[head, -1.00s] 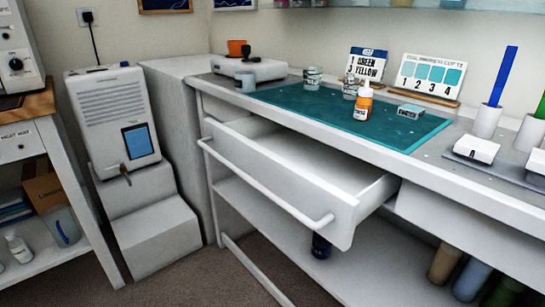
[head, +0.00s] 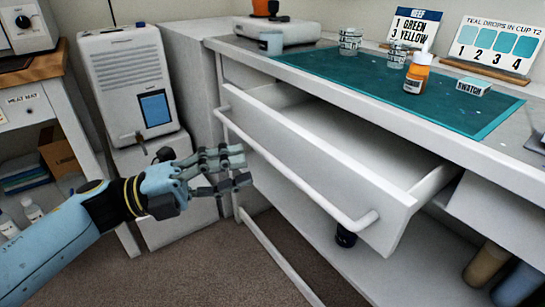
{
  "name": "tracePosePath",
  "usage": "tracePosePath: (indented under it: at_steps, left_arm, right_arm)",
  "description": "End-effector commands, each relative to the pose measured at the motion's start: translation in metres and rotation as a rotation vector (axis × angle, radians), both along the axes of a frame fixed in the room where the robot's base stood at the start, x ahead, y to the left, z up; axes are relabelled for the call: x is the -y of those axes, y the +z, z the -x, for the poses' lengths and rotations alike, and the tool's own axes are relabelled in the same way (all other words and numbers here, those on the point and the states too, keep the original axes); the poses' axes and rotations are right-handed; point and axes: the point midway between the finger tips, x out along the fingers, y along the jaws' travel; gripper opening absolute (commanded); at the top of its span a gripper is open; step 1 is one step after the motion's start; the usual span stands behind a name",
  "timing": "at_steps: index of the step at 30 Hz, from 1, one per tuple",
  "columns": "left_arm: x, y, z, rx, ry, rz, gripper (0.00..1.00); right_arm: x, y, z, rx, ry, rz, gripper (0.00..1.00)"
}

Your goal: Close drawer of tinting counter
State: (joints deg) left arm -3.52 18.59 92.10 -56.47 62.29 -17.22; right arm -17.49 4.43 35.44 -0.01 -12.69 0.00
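The white drawer (head: 318,152) of the tinting counter (head: 480,150) stands pulled well out, and its inside looks empty where I can see it. A long white bar handle (head: 290,160) runs along its front. My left gripper (head: 240,168) is in front of the drawer, near the left part of the handle in the picture. Its fingers are spread apart with nothing between them. I cannot tell whether a fingertip touches the bar; there seems to be a gap. My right gripper is out of view.
A teal mat (head: 350,85) on the counter holds jars, an orange bottle (head: 417,73) and a small labelled box (head: 473,86). A grey-white machine (head: 130,80) stands left of the counter. Carpet (head: 235,260) is clear below the drawer.

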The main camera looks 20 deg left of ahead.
Motion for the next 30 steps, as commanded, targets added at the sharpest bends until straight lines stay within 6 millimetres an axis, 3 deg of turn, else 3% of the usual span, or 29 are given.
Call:
tracePosePath:
  at_steps: [3,9,21,30]
  left_arm:
    - [0.022,0.006,-0.012,0.003,0.002,0.005,0.34]
    - [0.046,0.011,-0.026,0.001,0.002,0.004,0.34]
    - [0.054,0.011,-0.031,-0.002,0.003,0.001,0.34]
    - [0.054,0.011,-0.031,-0.002,0.003,0.001,0.0]
  right_arm:
    - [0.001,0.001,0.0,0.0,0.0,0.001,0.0]
    - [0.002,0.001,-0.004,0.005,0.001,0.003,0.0]
    - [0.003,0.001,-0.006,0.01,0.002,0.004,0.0]
    - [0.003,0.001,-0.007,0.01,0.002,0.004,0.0]
